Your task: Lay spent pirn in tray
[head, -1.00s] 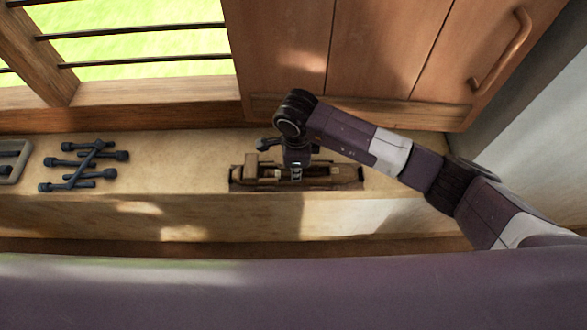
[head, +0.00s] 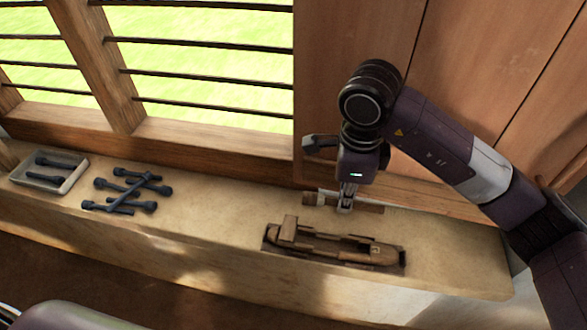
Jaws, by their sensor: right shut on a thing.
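My right gripper (head: 345,204) is shut on the spent pirn (head: 369,207), a brown rod with a paler part near its left end. It holds the pirn roughly level above the ledge, behind the shuttle. The wooden shuttle (head: 325,246) lies in a dark holder on the ledge, its hollow facing up. The grey tray (head: 33,182) stands at the far left of the ledge, with dark pirns lying in it. My left gripper is not in view.
Several dark blue pirns (head: 128,189) lie in a crossed pile on the ledge (head: 220,212) between tray and shuttle. The ledge between pile and shuttle is clear. A barred window and wooden panels (head: 470,90) rise behind.

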